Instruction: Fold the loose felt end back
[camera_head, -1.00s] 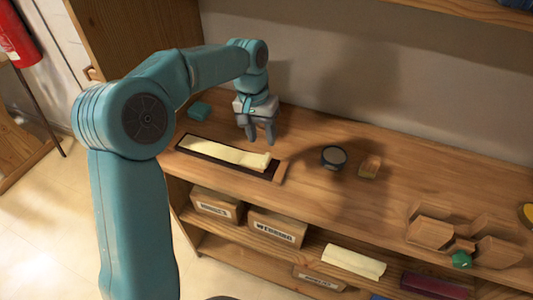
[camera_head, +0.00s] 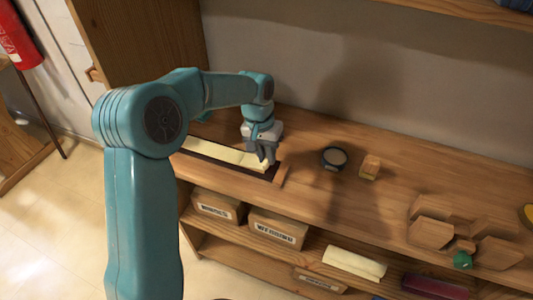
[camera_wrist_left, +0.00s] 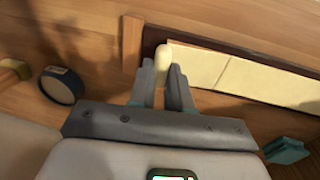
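The cream felt strip (camera_head: 222,151) lies along a dark, narrow tray (camera_head: 207,157) near the front edge of the wooden top. It also shows in the left wrist view (camera_wrist_left: 240,75), where its loose end (camera_wrist_left: 163,55) stands up between my fingertips. My left gripper (camera_head: 267,160) points down at the right end of the strip; its fingers (camera_wrist_left: 164,72) are close together, with the loose end filling the gap at the tips. The fingers partly hide that end in the head view. My right gripper is not in view.
A wooden block (camera_head: 283,175) sits at the tray's right end. A round dark tin (camera_head: 334,158) and a small wooden block (camera_head: 370,167) stand to the right. A teal item (camera_wrist_left: 286,151) lies near the tray. Wooden pieces (camera_head: 430,233) stand at the far right.

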